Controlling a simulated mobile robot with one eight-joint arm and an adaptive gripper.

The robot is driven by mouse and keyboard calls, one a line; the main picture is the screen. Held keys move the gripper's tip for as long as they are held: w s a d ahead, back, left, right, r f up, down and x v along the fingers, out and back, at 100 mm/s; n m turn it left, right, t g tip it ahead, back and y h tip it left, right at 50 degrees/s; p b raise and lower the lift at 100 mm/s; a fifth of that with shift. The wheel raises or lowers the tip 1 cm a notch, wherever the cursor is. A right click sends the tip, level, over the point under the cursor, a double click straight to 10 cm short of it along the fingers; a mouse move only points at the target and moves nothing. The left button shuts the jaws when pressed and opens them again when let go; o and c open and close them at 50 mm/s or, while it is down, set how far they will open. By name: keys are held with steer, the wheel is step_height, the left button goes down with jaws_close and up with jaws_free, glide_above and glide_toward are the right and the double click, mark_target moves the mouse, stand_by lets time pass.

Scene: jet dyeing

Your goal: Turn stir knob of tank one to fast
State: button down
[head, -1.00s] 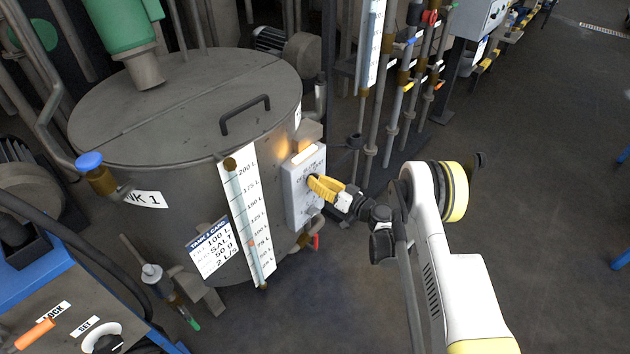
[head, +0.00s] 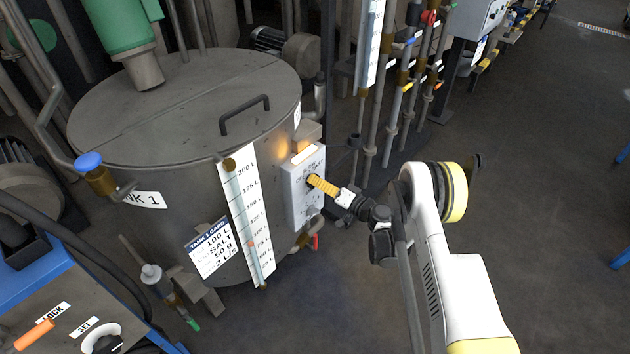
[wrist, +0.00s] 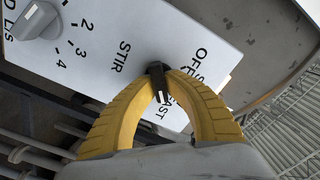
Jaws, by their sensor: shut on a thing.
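The stir knob (wrist: 157,82) is small and black with a white mark, on a pale control box beside the printed word STIR. My gripper (wrist: 161,73) has its two yellow fingers shut on it. In the wrist view the white mark points down towards a label ending in "ST", partly covered by the fingers. The word OFF stands to the right of the knob. In the head view my gripper (head: 313,182) reaches the control box (head: 303,205) on the side of tank one (head: 180,110); the fingers hide the knob there.
Another grey knob (wrist: 38,20) with a numbered scale is on the same box. A level gauge (head: 247,220) and a tank card (head: 213,247) are on the tank's front. Pipes with valves (head: 400,100) stand behind. The floor at right is clear.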

steer(key=c, duration=1.4)
jaws_free()
step_height(320, 180, up, 10)
